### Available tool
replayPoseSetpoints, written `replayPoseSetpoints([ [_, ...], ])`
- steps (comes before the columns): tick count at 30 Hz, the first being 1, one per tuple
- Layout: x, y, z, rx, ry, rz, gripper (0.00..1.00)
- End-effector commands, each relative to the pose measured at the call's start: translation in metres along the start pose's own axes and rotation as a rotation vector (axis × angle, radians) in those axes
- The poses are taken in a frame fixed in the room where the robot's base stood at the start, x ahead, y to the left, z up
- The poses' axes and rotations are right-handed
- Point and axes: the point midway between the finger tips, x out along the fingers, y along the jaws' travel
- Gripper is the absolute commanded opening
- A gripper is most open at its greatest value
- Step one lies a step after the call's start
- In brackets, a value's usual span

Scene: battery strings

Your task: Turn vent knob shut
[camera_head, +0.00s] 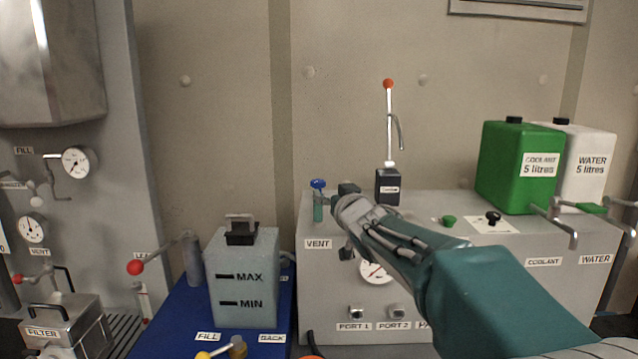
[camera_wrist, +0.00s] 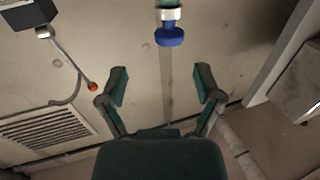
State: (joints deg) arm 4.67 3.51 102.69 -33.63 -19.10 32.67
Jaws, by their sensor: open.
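The blue vent knob (camera_head: 318,184) sits on top of a short green upright valve, above the VENT label (camera_head: 318,244) on the grey cabinet. My gripper (camera_head: 345,220) is just to the right of the valve, with its fingers spread. In the wrist view the blue knob (camera_wrist: 169,36) is near the top centre, on a white collar. There my gripper (camera_wrist: 161,84) is open and empty, with the knob beyond the gap between its fingertips and not between them. The knob's exact turn angle cannot be told.
A black hand pump (camera_head: 388,188) with a red-tipped lever stands behind my gripper. Green coolant (camera_head: 510,165) and white water (camera_head: 590,150) containers stand on the right. A MAX/MIN tank (camera_head: 241,285) stands on the left on a blue surface (camera_head: 165,335).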

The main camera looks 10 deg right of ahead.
Motion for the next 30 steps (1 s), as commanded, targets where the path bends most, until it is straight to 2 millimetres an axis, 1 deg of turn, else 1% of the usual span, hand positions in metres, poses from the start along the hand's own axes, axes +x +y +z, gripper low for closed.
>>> replayPoseSetpoints([
  [1, 0.010, -0.003, 0.000, -0.002, 0.000, -0.002, 0.84],
  [6, 0.040, -0.011, 0.000, -0.010, -0.001, -0.005, 0.84],
  [9, 0.055, -0.012, -0.001, -0.011, 0.000, -0.005, 0.84],
  [12, 0.066, -0.010, -0.001, -0.009, 0.001, -0.004, 0.84],
  [16, 0.074, -0.007, -0.001, -0.009, 0.002, -0.003, 0.84],
  [20, 0.076, -0.005, -0.001, -0.006, 0.002, -0.003, 0.84],
  [25, 0.077, -0.008, -0.002, -0.009, 0.002, -0.003, 0.84],
  [26, 0.077, -0.008, -0.002, -0.010, 0.002, -0.003, 0.75],
  [27, 0.077, -0.009, -0.002, -0.010, 0.002, -0.004, 0.57],
  [29, 0.077, -0.009, -0.002, -0.010, 0.002, -0.004, 0.30],
  [30, 0.077, -0.009, -0.002, -0.010, 0.002, -0.003, 0.13],
])
